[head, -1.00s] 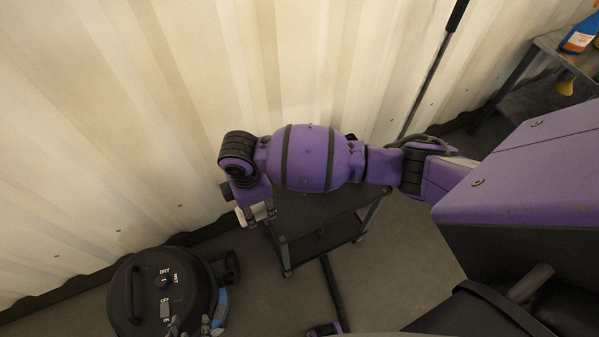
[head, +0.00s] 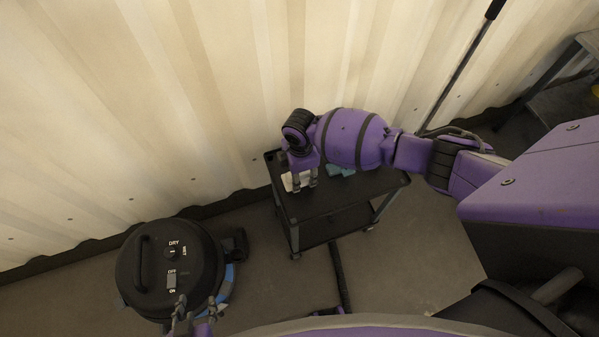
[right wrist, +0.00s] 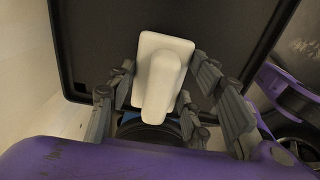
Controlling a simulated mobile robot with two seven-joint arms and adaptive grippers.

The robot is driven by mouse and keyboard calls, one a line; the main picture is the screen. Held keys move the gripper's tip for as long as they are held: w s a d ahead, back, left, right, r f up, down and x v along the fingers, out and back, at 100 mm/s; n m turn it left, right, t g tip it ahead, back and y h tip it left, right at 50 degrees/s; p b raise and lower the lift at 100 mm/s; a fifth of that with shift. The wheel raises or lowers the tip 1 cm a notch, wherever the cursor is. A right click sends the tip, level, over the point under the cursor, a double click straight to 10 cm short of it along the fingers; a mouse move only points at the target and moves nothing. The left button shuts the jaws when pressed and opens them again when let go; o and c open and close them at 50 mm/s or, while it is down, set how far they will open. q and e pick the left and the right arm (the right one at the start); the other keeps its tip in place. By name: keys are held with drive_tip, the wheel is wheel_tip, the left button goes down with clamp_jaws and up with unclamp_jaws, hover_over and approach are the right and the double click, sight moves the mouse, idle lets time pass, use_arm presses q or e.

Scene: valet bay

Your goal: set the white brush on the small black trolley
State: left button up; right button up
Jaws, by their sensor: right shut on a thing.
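The white brush (head: 291,182) is between the fingers of my right gripper (head: 302,181), which is shut on it over the left end of the small black trolley's top (head: 345,200). In the right wrist view, the brush (right wrist: 163,75) shows pale against the trolley's dark top (right wrist: 95,45), between the grey fingers of the right gripper (right wrist: 160,100). I cannot tell whether the brush touches the top. My left gripper (head: 196,308) is open and empty at the lower left, by the vacuum.
A blue cloth-like thing (head: 341,170) lies on the trolley top, partly behind my right arm. A black vacuum (head: 150,265) stands on the floor to the left. A corrugated wall (head: 200,100) runs behind. A grey shelf (head: 560,100) stands at the far right.

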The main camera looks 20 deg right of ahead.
drive_tip(key=shift+f, duration=0.1)
drive_tip(key=shift+f, duration=0.15)
drive_tip(key=o, duration=1.1)
